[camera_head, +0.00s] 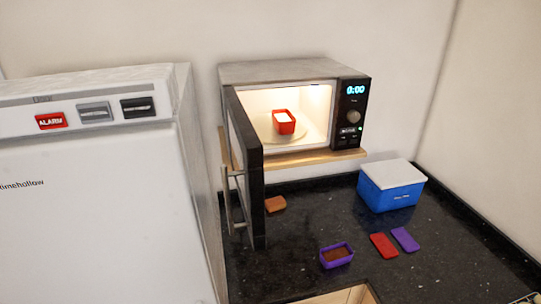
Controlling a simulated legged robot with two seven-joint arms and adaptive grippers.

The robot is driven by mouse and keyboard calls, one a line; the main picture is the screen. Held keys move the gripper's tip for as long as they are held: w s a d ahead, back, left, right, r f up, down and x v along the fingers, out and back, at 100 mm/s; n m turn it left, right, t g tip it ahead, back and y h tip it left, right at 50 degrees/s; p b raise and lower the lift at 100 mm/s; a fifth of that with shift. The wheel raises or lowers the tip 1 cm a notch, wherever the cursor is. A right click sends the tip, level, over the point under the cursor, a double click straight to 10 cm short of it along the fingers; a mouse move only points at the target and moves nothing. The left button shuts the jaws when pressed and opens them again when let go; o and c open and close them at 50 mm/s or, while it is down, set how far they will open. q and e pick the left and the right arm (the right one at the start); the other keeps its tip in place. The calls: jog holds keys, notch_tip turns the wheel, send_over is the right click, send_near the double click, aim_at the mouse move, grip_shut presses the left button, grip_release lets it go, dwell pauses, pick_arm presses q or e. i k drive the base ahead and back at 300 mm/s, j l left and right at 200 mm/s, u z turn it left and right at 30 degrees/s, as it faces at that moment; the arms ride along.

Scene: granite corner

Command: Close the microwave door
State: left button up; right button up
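The microwave (280,72) stands on a wooden board or shelf at the back of the counter. Its door (247,170) is wide open, swung out toward me on the left side, with a metal handle (233,200) on its outer left face. The lit inside shows a red container with white contents (284,122) on the round plate. The control panel (351,115) at the right shows 0:00. Neither of my grippers is in view.
A white fridge (90,200) stands at left, close to the door handle. On the dark counter (290,235) lie a blue box with white lid (392,190), a purple container (337,255), a red piece (384,245), a purple piece (405,239) and a brown piece (275,204).

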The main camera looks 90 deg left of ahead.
aim_at(246, 148)
jog(key=k+u, duration=0.2)
jog(key=u, duration=0.3)
jog(key=k+j+u, duration=0.1)
jog(key=u, duration=2.3)
jog(key=j, duration=0.1)
